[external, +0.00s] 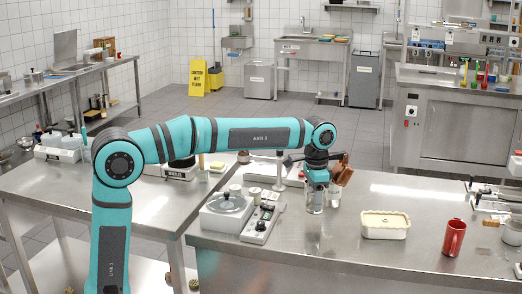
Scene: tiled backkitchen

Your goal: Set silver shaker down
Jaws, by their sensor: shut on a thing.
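My gripper (316,184) points down above the steel counter (330,243), right of the picture's middle. It is shut on the silver shaker (314,202), which is upright below the fingers. The shaker is small and partly covered by the gripper. Its bottom is at or very near the counter top; I cannot tell whether it touches.
A clear glass (335,195) stands close to the shaker's right, with a brown thing (343,172) above it. A scale (262,222) and a round-lidded device (227,208) stand left. A cream tub (385,226) and a red mug (454,237) stand right. The front counter strip is clear.

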